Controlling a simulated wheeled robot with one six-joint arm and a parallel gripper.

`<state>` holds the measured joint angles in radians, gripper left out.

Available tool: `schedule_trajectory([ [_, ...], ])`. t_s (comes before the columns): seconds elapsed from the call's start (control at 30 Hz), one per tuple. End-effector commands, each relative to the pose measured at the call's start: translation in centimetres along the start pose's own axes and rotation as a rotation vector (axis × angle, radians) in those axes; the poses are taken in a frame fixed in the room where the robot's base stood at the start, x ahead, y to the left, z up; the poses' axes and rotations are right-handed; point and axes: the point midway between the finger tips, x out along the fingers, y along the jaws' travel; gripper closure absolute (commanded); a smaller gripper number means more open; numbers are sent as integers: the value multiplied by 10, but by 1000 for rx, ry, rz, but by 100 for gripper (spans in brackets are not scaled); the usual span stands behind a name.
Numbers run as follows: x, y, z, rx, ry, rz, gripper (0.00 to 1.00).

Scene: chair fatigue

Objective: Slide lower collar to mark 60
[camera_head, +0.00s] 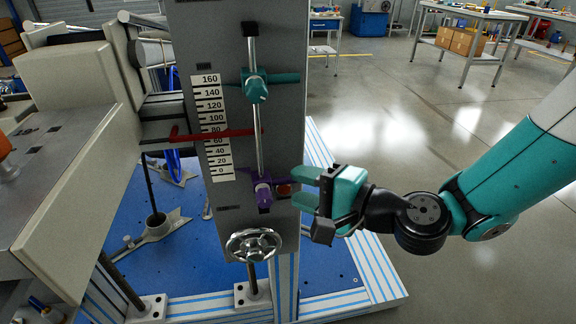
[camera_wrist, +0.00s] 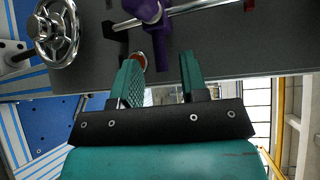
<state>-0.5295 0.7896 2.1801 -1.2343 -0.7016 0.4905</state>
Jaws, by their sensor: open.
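The purple lower collar (camera_head: 263,193) sits low on the vertical steel rod (camera_head: 257,135), its pointer near the 0 end of the scale (camera_head: 213,125). In the wrist view the purple collar (camera_wrist: 147,10) is at the top, and its purple handle (camera_wrist: 160,48) reaches towards the space between my fingers. My gripper (camera_head: 298,187) is open, just right of the collar at about its height. In the wrist view my gripper (camera_wrist: 158,62) has the handle's end between its fingers, with gaps visible; I cannot tell whether either finger touches.
A teal upper collar (camera_head: 256,88) is higher on the rod, near 140–160. A handwheel (camera_head: 253,245) is below the collar. An orange-red round part (camera_head: 284,189) is behind the handle. Open floor lies to the right.

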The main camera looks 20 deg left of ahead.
Motion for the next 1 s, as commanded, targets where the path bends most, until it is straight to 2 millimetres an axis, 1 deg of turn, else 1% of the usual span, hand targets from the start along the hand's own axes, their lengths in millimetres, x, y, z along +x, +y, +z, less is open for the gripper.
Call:
schedule_trajectory([
  [0.03,8,-4,2,0,-5,0,60],
  [0.1,18,-4,1,-1,-2,1,60],
  [0.2,28,-2,1,-1,-2,1,60],
  [0.33,34,-1,0,1,-1,0,60],
  [0.57,35,0,0,0,0,0,60],
  [0.6,35,0,0,0,0,0,62],
  [0.77,35,0,0,0,0,0,99],
  [0.9,35,-1,0,0,0,0,100],
  [1.0,34,-10,1,0,0,-1,100],
])
